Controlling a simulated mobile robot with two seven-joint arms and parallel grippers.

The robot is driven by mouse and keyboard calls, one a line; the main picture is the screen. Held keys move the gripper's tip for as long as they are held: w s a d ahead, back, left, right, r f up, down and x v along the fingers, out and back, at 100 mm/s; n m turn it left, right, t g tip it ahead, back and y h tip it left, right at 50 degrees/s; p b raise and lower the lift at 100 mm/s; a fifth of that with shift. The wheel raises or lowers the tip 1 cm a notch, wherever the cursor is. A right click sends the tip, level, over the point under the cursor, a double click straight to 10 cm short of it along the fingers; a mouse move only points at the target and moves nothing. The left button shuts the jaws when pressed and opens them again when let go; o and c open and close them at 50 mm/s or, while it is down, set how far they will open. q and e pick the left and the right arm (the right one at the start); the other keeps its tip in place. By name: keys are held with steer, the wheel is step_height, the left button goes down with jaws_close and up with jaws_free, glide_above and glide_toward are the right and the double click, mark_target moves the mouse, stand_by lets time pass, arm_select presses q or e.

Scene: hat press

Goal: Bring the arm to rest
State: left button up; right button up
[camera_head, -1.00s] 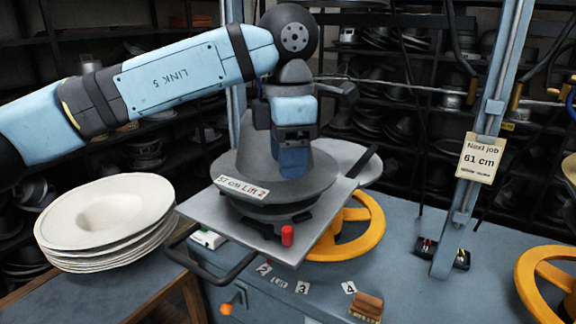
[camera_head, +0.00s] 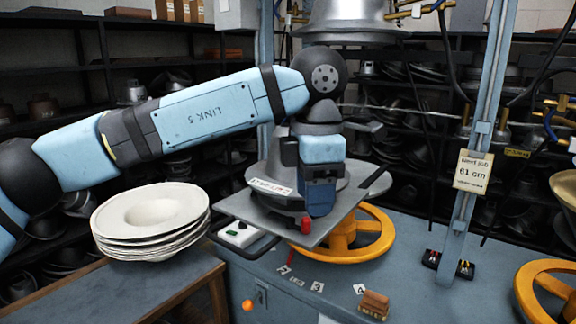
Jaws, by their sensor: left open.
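My left arm (camera_head: 205,110) comes in from the left, bends at a dark elbow and hangs down at the press. My left gripper (camera_head: 320,211) points down in front of the grey metal hat mould (camera_head: 276,188) on its square plate (camera_head: 240,208). It is open, and I see nothing held in it. Its fingers are seen nearly edge-on, and I cannot tell whether they touch the mould. The arm hides part of the mould. My right gripper is not in view.
A stack of white hat blanks (camera_head: 150,214) lies on the wooden-edged table (camera_head: 70,290) at left. A yellow handwheel (camera_head: 372,238) sits beneath the plate. A blue upright (camera_head: 478,150) carries a job tag (camera_head: 472,172). Shelves of moulds (camera_head: 90,60) stand behind. The blue bench (camera_head: 410,275) is partly clear.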

arm_select(q)
steer(key=s+d+f+n+g+h, duration=0.2)
steer(key=s+d+f+g+h, duration=0.7)
steer(key=h, duration=0.4)
steer(key=w+a+f+n+t+h, duration=0.3)
steer(key=a+n+t+h, duration=0.25)
steer(key=n+t, duration=0.5)
steer(key=w+a+f+n+t+h, duration=0.35)
steer(key=n+t+h, duration=0.35)
steer(key=n, duration=0.6)
steer(key=a+f+n+t+y, duration=0.4)
steer(key=f+n+t+y, duration=0.1)
steer(key=f+n+y, duration=0.2)
steer(key=a+f+n+t+y, duration=0.5)
steer(key=f+n+y, duration=0.1)
steer(key=f+n, duration=0.15)
steer(key=s+a+f+n+g+y, duration=0.45)
steer(key=s+a+f, duration=0.35)
steer(key=f, duration=0.4)
steer(key=s+a+f+n+g+y, duration=0.3)
steer(key=s+a+f+n+y, duration=0.2)
steer(key=s+f, duration=0.55)
step_height(320, 180, up, 11)
steer(key=a+p, duration=0.1)
steer(key=p, duration=1.3)
steer(key=shift+s+a, duration=0.25)
steer(key=shift+s, duration=0.05)
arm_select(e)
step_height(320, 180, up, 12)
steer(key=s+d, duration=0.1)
